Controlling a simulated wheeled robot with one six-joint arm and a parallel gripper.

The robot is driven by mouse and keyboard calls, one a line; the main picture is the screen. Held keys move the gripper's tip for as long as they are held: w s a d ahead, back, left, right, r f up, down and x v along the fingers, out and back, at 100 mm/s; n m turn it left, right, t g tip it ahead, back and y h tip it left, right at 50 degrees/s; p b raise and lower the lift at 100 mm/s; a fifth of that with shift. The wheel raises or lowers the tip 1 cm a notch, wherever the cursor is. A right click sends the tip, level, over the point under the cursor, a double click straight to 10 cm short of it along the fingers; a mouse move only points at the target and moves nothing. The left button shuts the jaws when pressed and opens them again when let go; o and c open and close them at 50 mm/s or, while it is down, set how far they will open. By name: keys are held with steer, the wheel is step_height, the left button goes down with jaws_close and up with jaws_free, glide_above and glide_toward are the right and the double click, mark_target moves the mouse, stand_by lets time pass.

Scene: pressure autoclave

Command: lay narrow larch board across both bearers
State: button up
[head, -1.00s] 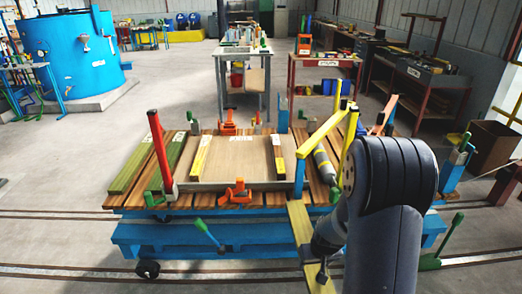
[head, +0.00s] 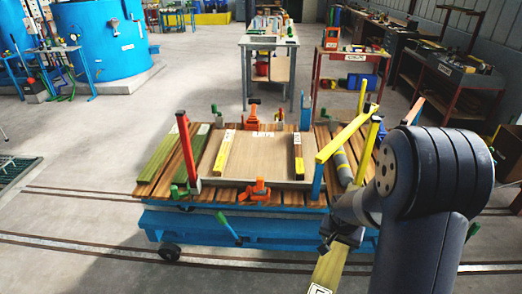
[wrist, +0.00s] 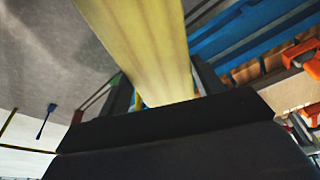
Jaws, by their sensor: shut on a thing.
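My gripper (head: 342,236) is shut on a pale yellow board (head: 328,272), likely the narrow larch board, in front of the cart's right part. The board also fills the upper middle of the wrist view (wrist: 150,45); its far end is cut off there. The two bearers look like the short labelled strips on the flat tray (head: 262,160): a yellow left bearer (head: 225,152) and a dark and yellow right bearer (head: 298,150). They lie apart, nearly parallel, with bare tray between them. The held board is clear of both.
The tray lies on a slatted blue cart (head: 220,228). A red post (head: 187,145), orange clamps (head: 253,190), a blue post (head: 318,180) and a yellow bar (head: 345,135) stand around it. Green boards (head: 160,155) lie at left. Floor in front is open.

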steer(key=a+r+m, duration=0.1)
steer(key=r+m, duration=0.1)
steer(key=m, duration=0.1)
steer(key=a+r+m+g+h, duration=0.1)
steer(key=r+m, duration=0.2)
steer(key=a+r+m+g, duration=0.1)
steer(key=r+m, duration=0.2)
steer(key=shift+w+a+h, duration=0.1)
steer(key=shift+w+h, duration=0.2)
steer(key=r+m, duration=0.2)
steer(key=r+m+g, duration=0.1)
steer(key=m, duration=0.1)
steer(key=shift+s+a, duration=0.1)
steer(key=shift+a, duration=0.2)
